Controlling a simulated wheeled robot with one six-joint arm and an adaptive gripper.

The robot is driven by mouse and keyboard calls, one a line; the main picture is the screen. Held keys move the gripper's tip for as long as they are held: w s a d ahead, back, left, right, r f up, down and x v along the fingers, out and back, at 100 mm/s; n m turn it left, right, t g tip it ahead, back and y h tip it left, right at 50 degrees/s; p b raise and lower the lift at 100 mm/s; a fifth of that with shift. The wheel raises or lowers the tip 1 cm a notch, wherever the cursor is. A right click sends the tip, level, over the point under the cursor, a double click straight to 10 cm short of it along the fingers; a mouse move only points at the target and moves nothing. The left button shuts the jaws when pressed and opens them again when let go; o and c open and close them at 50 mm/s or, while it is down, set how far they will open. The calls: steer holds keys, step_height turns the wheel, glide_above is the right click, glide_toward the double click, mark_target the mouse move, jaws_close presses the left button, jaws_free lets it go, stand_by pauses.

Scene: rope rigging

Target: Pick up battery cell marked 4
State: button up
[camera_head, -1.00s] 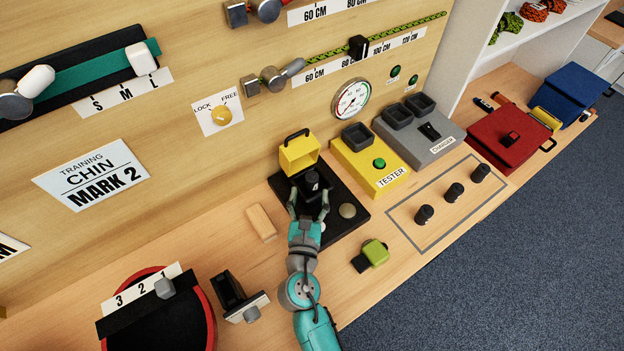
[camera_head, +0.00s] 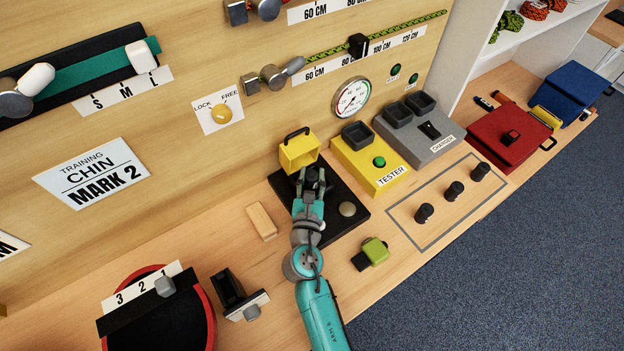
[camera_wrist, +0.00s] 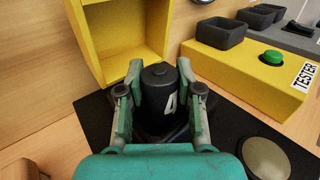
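The battery cell marked 4 (camera_wrist: 163,100) is a dark upright cylinder with a small top knob and a white 4 on its side. It stands at the black mat in front of the open yellow box. It also shows between the fingers in the head view (camera_head: 312,178). The gripper also shows in the head view (camera_head: 311,184). The cell's lower part sits in dark shadow, so its contact with the base is unclear.
The yellow box (camera_head: 299,151) stands close behind the cell. A yellow tester (camera_head: 371,165) and a grey charger (camera_head: 418,133) are to the right. A round grey disc (camera_head: 347,209) lies on the black mat (camera_head: 335,228). Three dark cells (camera_head: 455,191) stand inside an outlined area.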

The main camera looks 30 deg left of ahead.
jaws_close()
steer(key=shift+r, duration=0.15)
